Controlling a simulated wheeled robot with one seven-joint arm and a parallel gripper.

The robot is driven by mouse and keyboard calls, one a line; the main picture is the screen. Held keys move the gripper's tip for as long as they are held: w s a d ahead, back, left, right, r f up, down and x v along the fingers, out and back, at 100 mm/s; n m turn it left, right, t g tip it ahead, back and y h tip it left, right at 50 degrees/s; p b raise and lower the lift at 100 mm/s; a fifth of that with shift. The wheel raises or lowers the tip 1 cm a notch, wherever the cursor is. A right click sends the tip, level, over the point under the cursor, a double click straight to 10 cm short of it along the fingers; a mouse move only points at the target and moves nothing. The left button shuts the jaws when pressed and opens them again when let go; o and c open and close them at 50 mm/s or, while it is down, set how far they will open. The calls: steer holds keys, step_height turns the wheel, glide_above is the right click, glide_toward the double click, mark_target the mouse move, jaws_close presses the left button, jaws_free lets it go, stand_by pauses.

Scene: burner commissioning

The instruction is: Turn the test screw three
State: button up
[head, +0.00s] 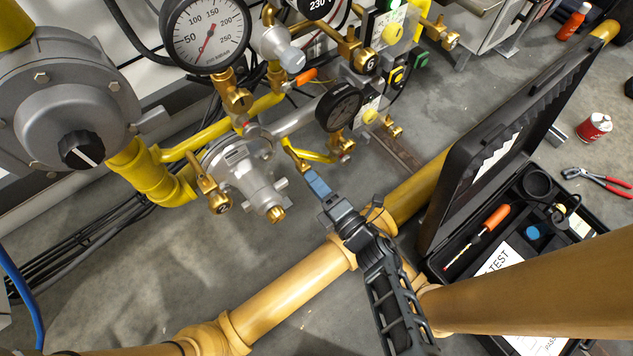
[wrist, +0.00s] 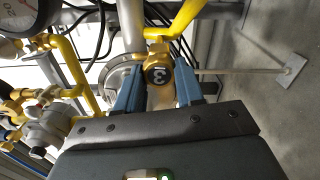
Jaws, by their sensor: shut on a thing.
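Test screw three (wrist: 158,77) is a brass fitting with a dark round label reading 3, seen in the middle of the wrist view. My gripper (wrist: 160,92) has its two blue fingers on either side of this brass piece, shut on it. In the head view my gripper (head: 318,184) reaches up from the lower middle to the small brass end of the screw (head: 292,172), beside a yellow pipe. The fingers hide part of the screw there.
A large pressure gauge (head: 207,33) and a smaller black gauge (head: 340,107) stand close above. A grey regulator (head: 250,180) is to the left. A thick yellow pipe (head: 290,285) crosses below. An open black case (head: 455,205) lies on the right.

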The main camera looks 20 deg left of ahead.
steer(key=n, duration=1)
steer(key=shift+f, duration=0.2)
steer(key=shift+d+n, duration=0.1)
steer(key=shift+n, duration=0.2)
steer(key=o, duration=1)
steer(key=shift+o, duration=0.2)
steer(key=p+v, duration=0.2)
steer(key=v, duration=0.5)
steer(key=shift+s+d+p, duration=0.2)
steer(key=shift+d+p, duration=0.1)
steer(key=shift+p, duration=0.1)
